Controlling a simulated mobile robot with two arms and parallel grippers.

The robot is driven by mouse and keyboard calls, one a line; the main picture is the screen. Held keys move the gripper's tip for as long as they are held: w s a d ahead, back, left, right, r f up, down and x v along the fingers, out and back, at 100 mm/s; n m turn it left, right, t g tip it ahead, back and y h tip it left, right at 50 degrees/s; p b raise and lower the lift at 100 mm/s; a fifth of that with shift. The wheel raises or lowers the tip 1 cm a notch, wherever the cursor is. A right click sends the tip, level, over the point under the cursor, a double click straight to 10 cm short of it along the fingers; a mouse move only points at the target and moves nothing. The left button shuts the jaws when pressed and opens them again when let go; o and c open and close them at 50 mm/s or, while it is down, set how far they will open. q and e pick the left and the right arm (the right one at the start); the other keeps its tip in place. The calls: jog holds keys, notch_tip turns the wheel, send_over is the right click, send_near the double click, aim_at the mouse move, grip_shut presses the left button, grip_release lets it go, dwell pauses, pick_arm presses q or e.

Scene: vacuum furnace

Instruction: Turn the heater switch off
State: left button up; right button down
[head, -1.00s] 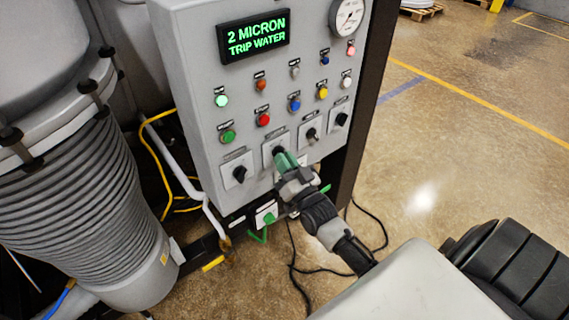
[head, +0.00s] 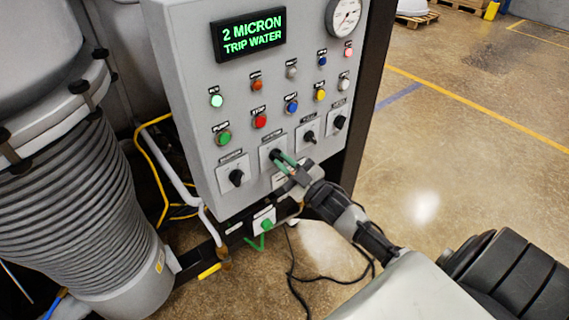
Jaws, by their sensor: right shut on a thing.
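The grey control panel (head: 205,120) carries a row of black rotary switches on white plates, with labels too small to read. My right gripper (head: 281,158), with green fingers, is shut on the second switch from the left (head: 273,154). The fingers hide most of that knob, so its exact angle cannot be told. The leftmost switch (head: 236,177), the third switch (head: 309,136) and the rightmost switch (head: 340,122) are untouched. My left gripper is not in view.
Above the switches are coloured buttons and lamps, a green-text display (head: 249,36) and a round gauge (head: 344,16). A ribbed grey vessel (head: 75,205) stands at left. Black cables lie on the floor; open floor is at right.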

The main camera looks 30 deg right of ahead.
jog(key=shift+w+r+n, duration=0.1)
jog(key=shift+r+n, duration=0.3)
jog(key=c, duration=1.2)
grip_release()
jog(key=shift+d, duration=0.15)
jog(key=shift+w+a+f, duration=0.1)
jog(key=shift+a+f, duration=0.15)
jog(key=shift+a, duration=0.1)
jog(key=shift+d+f, duration=0.1)
jog(key=shift+d, duration=0.1)
jog(key=shift+s+f, duration=0.15)
jog(key=shift+s, duration=0.2)
jog(key=shift+b+v, duration=1.65)
jog(key=shift+v, duration=3.4)
jog(key=shift+d, duration=0.1)
